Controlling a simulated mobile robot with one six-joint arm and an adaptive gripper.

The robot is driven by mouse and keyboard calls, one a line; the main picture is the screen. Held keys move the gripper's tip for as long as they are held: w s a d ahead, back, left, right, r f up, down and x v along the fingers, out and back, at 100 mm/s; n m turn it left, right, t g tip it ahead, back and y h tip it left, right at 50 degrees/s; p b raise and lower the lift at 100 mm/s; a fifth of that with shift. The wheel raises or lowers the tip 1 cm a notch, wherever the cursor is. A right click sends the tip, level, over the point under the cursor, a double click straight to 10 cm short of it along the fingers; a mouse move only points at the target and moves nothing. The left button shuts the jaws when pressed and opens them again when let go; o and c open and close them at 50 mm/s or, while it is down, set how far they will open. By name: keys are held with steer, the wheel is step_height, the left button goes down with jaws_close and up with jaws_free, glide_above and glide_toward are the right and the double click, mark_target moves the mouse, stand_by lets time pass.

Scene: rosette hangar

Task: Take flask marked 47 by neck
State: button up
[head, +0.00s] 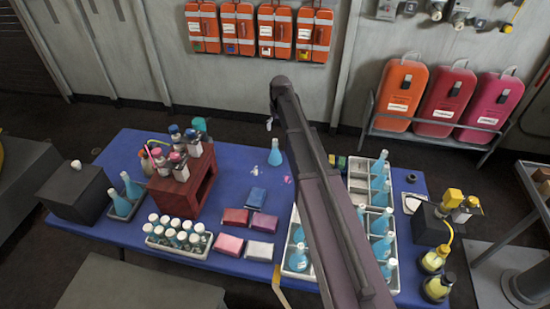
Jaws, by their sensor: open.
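Several blue conical flasks stand on the blue table (225,262). One flask (275,154) stands alone at the back middle. Others stand in a white divided crate (392,285), such as a flask with a pale label (298,260) at its front left. Two more flasks (131,187) stand in a small tray at the left. I cannot read a 47 on any of them. My dark arm crosses the picture from the bottom and covers part of the crate. I cannot make out my gripper's fingers.
A rack of small capped bottles (178,240) sits at the front left, with a dark red stand (185,190) behind it. Coloured packets (256,196) lie mid-table. A dark block with yellow-topped bottles (432,225) is at the right. Orange and red cases (402,88) stand behind.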

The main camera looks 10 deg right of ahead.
mark_target(275, 146)
steer(key=shift+w+a+f+b, duration=0.1)
steer(key=shift+w+f+b, duration=0.1)
steer(key=shift+f+b, duration=1.5)
steer(key=shift+w+f+b, duration=0.2)
steer(key=shift+f+b, duration=1.35)
steer(key=shift+f, duration=0.25)
steer(key=shift+f, duration=0.15)
steer(key=shift+w+a+f+b, duration=0.1)
steer(key=shift+a+f+b, duration=0.05)
steer(key=shift+f+b, duration=1.15)
steer(key=shift+w+a+f+b, duration=0.1)
steer(key=shift+f+b, duration=1.05)
steer(key=shift+b, duration=0.1)
steer(key=c, duration=1)
